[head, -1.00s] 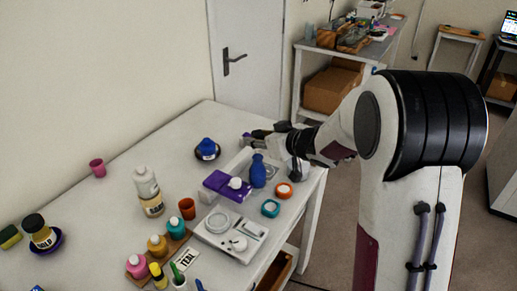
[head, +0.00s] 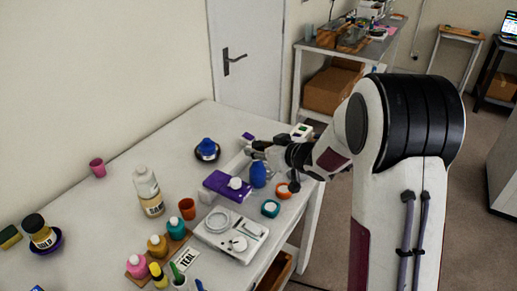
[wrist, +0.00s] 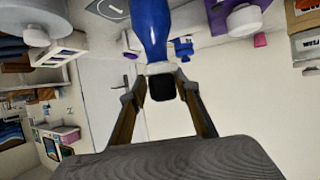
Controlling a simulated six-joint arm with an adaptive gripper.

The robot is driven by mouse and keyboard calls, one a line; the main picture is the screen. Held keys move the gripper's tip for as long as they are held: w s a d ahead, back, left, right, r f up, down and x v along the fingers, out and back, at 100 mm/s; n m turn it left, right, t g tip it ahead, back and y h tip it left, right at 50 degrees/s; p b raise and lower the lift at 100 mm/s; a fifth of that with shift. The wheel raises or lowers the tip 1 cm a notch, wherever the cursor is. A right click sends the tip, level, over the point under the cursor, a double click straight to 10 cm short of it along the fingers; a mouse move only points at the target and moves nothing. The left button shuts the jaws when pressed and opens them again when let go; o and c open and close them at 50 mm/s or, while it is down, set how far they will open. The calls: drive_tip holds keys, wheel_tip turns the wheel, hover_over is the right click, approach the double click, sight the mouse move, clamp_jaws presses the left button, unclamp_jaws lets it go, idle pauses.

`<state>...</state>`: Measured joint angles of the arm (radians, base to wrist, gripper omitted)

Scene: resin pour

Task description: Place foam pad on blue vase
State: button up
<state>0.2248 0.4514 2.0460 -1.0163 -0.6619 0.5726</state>
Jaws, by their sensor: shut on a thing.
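The blue vase (head: 258,176) stands upright on the table beside a purple block. Its neck and top are hidden by my gripper (head: 256,152) in the head view. The wrist view, which looks upside down, shows the vase (wrist: 150,28) with its pale mouth end towards my fingers. My gripper (wrist: 161,84) is shut on a small dark block, which looks like the foam pad (wrist: 162,88). The pad is right at the vase's mouth, in line with it. I cannot tell whether it touches the rim.
The purple block (head: 216,183) with a white round item is close left of the vase. An orange ring-shaped item (head: 283,191) and a teal one (head: 270,209) are near the right edge. A white scale (head: 222,243), bottles and cups crowd the front.

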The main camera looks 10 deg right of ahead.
drive_tip(key=o, duration=1.1)
drive_tip(key=shift+f, duration=0.1)
drive_tip(key=shift+o, duration=0.2)
drive_tip(key=v, duration=1.2)
drive_tip(key=shift+r, duration=0.25)
